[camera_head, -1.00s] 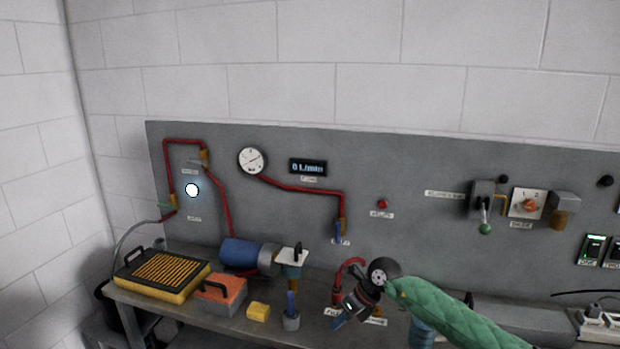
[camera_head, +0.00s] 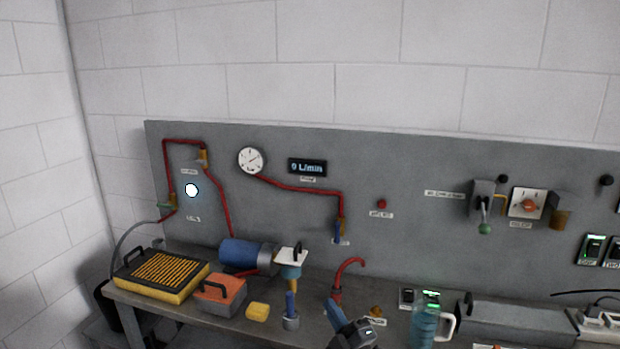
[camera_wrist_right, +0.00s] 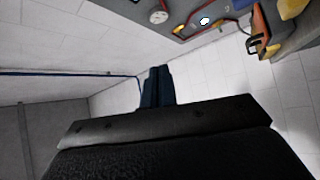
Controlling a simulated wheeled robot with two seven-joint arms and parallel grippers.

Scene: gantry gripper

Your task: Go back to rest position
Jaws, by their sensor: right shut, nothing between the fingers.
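My right gripper (camera_head: 334,312) is at the bottom edge of the head view, just right of centre, in front of the workbench (camera_head: 190,322). It is shut, with nothing seen between its fingers. In the right wrist view its two blue fingers (camera_wrist_right: 157,84) lie side by side, with wall beyond them. The rest of the right arm is out of the head view. My left gripper is not in view.
A red curved spout (camera_head: 349,268) rises behind my right gripper. A teal bottle (camera_head: 424,322) stands to its right, and a yellow sponge (camera_head: 257,312) lies left. A grey panel (camera_head: 400,255) with gauge (camera_head: 251,160) and valves backs the bench.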

